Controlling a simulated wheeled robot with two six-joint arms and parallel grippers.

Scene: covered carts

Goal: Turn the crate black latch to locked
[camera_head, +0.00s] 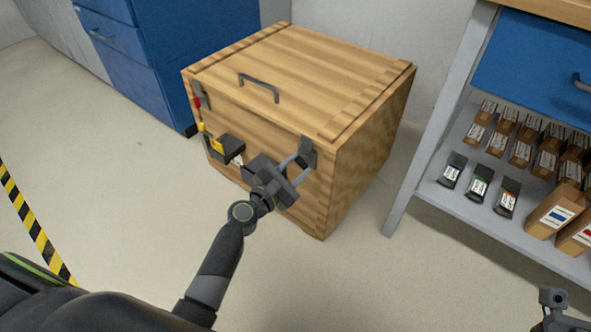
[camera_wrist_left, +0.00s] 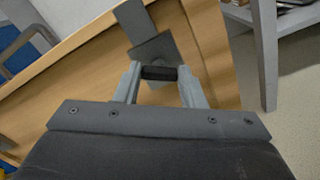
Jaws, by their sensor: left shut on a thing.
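The wooden crate (camera_head: 325,75) stands on the floor with its lid down. The black latch (camera_wrist_left: 158,73) is at the crate's front right, just below the lid edge. Its grey metal plate (camera_head: 309,152) shows in the head view. My left gripper (camera_head: 301,160) is shut on the latch's dark knob, with one finger on each side in the left wrist view (camera_wrist_left: 158,80). The fingers hide much of the latch in the head view, so its exact turn is hard to tell. Part of my right gripper (camera_head: 562,312) shows at the bottom right corner; its fingers cannot be made out.
A lid handle (camera_head: 259,84) stands up on top. Blue drawers (camera_head: 145,60) are behind left. A shelf cart (camera_head: 450,205) with several boxes stands right.

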